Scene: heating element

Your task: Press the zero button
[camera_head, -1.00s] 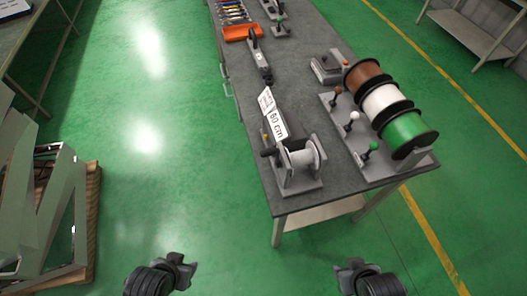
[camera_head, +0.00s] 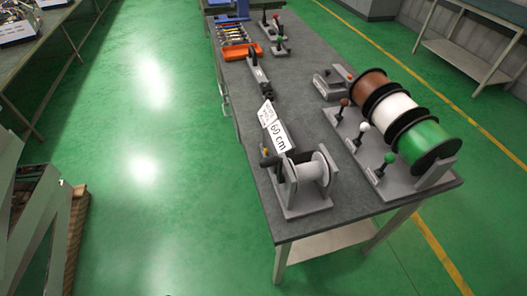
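No button marked zero can be made out in the head view. A grey device with a dark handle (camera_head: 258,76) lies along the left side of the workbench (camera_head: 312,108). A small yellow part (camera_head: 265,152) shows on the winder's left side. Neither of my grippers is in view.
A rack with brown, white and green spools (camera_head: 425,144) and several small levers (camera_head: 388,160) fills the bench's right side. An orange tray (camera_head: 240,52) with tools lies further back. The green floor (camera_head: 150,200) left of the bench is open.

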